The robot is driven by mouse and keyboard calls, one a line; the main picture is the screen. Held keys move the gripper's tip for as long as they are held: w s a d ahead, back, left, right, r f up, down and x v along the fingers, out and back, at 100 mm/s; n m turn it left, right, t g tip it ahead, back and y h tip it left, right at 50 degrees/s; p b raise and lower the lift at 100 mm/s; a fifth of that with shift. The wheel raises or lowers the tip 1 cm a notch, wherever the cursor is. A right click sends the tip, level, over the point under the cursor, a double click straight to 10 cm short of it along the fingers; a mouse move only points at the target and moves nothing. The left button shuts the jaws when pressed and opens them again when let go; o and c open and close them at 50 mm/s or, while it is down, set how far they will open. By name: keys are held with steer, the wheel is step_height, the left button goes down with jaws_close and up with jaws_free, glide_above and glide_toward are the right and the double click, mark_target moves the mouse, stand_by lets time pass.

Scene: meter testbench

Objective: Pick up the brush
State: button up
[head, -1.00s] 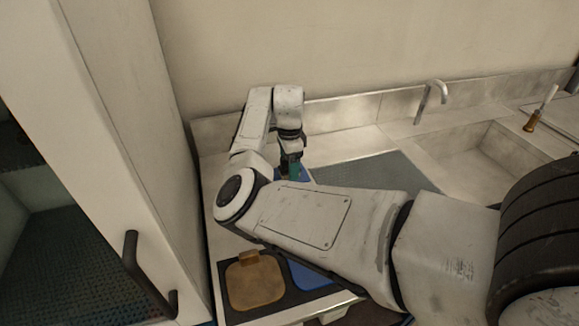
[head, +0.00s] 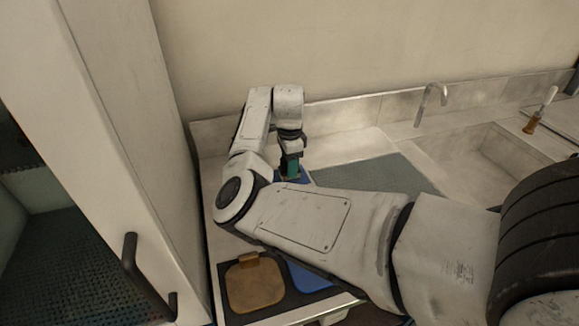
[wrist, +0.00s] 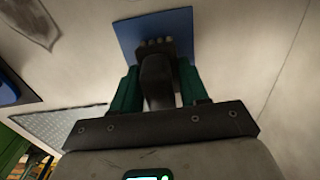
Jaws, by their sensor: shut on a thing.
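My gripper (head: 291,170) points down over the counter, close to the back wall. In the wrist view its two green fingers (wrist: 157,88) are shut on a dark, thick-handled thing, which looks like the brush (wrist: 157,72). Small pale tufts show at its far end. A blue flat square (wrist: 150,22) lies beyond it; a blue patch (head: 306,178) also shows by the fingers in the head view. In the head view my gripper hides the held thing. Whether it touches the surface I cannot tell.
A tall cabinet (head: 110,130) with a dark handle stands close on the left. A sink (head: 482,160) with a tap (head: 430,102) is on the right, with a brown-and-white upright thing (head: 536,115) behind it. A grey mat (head: 375,175) lies between. A tan pad (head: 255,285) lies in front.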

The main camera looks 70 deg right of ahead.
steer(key=shift+r, duration=0.4)
steer(key=s+a+r+b, duration=0.1)
steer(key=s+a+r, duration=0.1)
steer(key=s+r, duration=0.9)
steer(key=s, duration=0.3)
steer(key=shift+a+r, duration=0.2)
steer(key=shift+r, duration=0.2)
